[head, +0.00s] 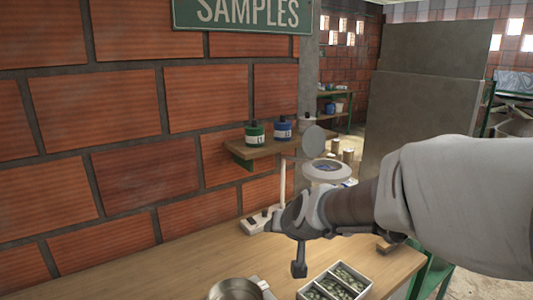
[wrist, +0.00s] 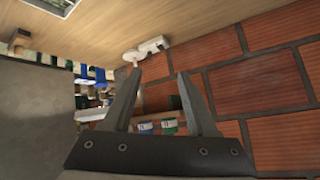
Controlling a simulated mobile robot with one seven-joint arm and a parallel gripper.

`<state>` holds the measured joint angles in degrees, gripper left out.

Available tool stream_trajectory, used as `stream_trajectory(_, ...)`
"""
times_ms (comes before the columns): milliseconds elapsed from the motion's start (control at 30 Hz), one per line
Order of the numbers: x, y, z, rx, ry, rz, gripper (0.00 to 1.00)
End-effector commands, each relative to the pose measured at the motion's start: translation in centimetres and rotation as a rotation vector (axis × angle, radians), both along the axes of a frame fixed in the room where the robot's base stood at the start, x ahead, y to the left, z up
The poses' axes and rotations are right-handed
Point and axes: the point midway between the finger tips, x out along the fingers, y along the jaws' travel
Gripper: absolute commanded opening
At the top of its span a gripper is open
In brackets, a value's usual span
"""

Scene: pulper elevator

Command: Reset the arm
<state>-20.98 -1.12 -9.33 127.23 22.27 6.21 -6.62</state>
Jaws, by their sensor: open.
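My arm (head: 340,205) reaches in from the right of the head view, roughly level above the wooden table. My gripper (wrist: 158,72) shows in the wrist view with its two grey fingers apart and nothing between them. In the head view the hand end points left, toward the brick wall, and its fingers are hard to make out. A white device base (head: 256,220) shows beside the hand there, and a white device (wrist: 148,48) lies beyond the fingertips in the wrist view.
A wall shelf (head: 262,148) holds a green jar (head: 254,134) and a blue jar (head: 282,130). A metal pan (head: 236,290) and a divided tray (head: 306,295) of beans stand at the table's front. A grey block (head: 420,100) rises behind my arm. The table (head: 175,270) is clear at left.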

Motion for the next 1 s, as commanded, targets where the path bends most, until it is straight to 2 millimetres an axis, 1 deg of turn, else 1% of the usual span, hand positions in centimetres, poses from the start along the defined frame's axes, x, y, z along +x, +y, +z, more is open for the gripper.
stream_trajectory(33, -1.6, -0.9, 1.8, 0.001, 0.012, 0.009, 0.58)
stream_trajectory(167, -6.1, -2.7, 4.1, -0.015, 0.069, 0.036, 0.58)
stream_trajectory(200, -7.5, -3.3, 4.7, -0.025, 0.084, 0.043, 0.58)
stream_trajectory(267, -9.7, -4.2, 5.5, -0.043, 0.11, 0.051, 0.58)
stream_trajectory(400, -14.9, -6.4, 6.8, -0.096, 0.173, 0.051, 0.58)
stream_trajectory(500, -18.5, -7.9, 7.3, -0.14, 0.218, 0.039, 0.58)
stream_trajectory(600, -21.4, -9.2, 7.4, -0.182, 0.26, 0.021, 0.58)
stream_trajectory(700, -23.5, -10.1, 7.4, -0.214, 0.291, 0.003, 0.58)
stream_trajectory(800, -24.7, -10.6, 7.3, -0.231, 0.309, -0.009, 0.58)
stream_trajectory(900, -25.2, -10.8, 7.1, -0.238, 0.318, -0.012, 0.58)
stream_trajectory(1000, -25.2, -10.8, 7.1, -0.238, 0.319, -0.012, 0.58)
